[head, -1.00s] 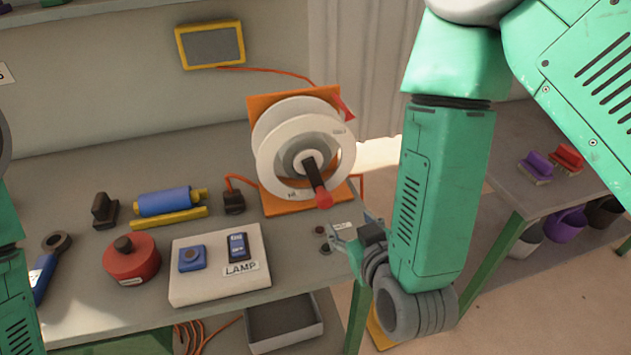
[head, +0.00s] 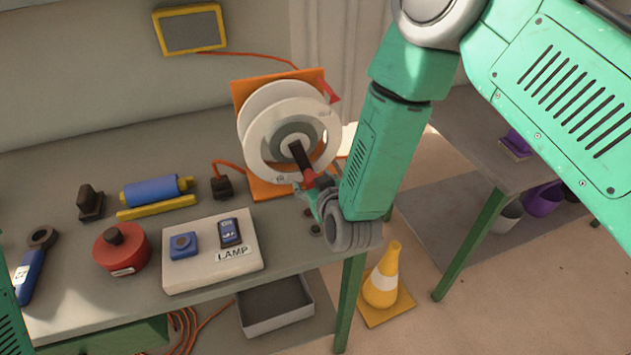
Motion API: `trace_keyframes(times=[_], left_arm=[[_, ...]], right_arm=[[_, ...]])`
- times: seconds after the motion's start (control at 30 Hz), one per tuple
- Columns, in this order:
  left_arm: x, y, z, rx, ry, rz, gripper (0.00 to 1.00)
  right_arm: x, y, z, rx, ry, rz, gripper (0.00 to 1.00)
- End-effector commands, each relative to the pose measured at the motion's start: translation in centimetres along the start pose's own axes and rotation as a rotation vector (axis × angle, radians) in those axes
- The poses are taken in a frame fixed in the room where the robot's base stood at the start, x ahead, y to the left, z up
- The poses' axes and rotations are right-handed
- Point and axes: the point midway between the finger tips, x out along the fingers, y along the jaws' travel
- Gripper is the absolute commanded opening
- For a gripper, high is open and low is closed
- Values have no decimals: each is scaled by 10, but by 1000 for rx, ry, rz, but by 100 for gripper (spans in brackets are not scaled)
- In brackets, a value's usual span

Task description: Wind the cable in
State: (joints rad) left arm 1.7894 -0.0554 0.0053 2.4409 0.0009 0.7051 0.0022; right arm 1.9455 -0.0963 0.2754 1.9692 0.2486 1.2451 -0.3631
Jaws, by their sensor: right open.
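The cable reel (head: 262,115) is a white drum on an orange stand (head: 268,188) at the back right of the bench. Its black crank (head: 299,156) points toward me and ends in a red knob (head: 309,177). An orange cable (head: 228,167) runs from a black plug or block (head: 222,187) toward the reel. My right gripper (head: 309,193) is open at the red knob, partly hidden by my wrist. I cannot tell whether its fingers touch the knob. My left gripper is out of view; only a bit of green arm shows at the left edge.
A lamp switch box (head: 205,276), a red round weight (head: 122,252), a blue roller (head: 152,191) and a blue-handled tool (head: 30,275) lie on the bench. A yellow cone (head: 382,280) stands on the floor at the right. A grey tray (head: 275,318) sits below.

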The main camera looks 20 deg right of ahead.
Motion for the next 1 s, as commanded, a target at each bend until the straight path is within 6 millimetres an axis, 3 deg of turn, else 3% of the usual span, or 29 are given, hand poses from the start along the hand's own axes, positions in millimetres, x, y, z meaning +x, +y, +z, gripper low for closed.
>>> trace_keyframes(times=[0.17,0.3,0.33,1.0], left_arm=[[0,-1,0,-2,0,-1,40],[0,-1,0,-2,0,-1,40],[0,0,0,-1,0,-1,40],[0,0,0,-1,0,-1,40]], right_arm=[[0,3,1,3,0,-1,53],[0,6,2,6,1,-3,8],[0,6,2,7,1,-4,0],[-1,4,3,9,-3,-2,0]])
